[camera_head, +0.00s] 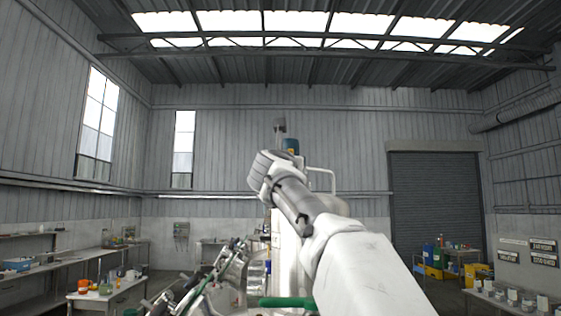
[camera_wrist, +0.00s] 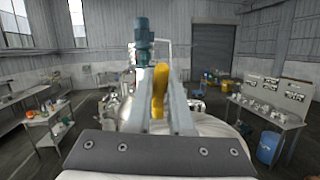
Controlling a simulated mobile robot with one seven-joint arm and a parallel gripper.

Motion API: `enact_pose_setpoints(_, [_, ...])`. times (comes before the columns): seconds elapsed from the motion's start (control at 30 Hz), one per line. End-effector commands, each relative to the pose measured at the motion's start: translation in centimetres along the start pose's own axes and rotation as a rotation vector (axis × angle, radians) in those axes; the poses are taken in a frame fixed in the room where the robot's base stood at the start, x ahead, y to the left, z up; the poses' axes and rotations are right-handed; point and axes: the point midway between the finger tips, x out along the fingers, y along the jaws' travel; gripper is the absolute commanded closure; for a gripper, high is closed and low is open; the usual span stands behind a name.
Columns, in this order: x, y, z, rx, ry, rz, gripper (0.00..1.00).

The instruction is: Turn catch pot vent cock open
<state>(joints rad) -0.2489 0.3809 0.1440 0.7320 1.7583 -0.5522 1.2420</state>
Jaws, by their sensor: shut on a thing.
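A yellow lever handle (camera_wrist: 159,91), which looks like the vent cock's handle, stands upright in the wrist view. My gripper (camera_wrist: 160,100) has one finger on each side of it and is shut on it. The cock's body and its pipe are hidden behind the fingers and wrist plate, so I cannot tell how far it is turned. In the head view my arm reaches up and forward, and its wrist hides the fingers and the handle.
A blue-green motor (camera_wrist: 143,38) stands beyond the handle, also showing in the head view (camera_head: 291,146). A white pipe (camera_head: 322,171) bends beside my wrist. Benches line the left (camera_head: 50,262) and right (camera_wrist: 262,118). Pipework crowds the lower middle. A shutter door (camera_head: 437,205) is behind.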

Motion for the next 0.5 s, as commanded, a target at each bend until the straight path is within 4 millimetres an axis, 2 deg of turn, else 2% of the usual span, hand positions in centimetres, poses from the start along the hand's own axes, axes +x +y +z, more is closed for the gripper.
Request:
enact_pose_setpoints(0.2, [0.23, -0.21, 0.81, -0.009, 0.047, -0.002, 1.00])
enact_pose_setpoints(0.5, [0.31, -0.41, 0.81, -0.020, 0.117, 0.004, 1.00])
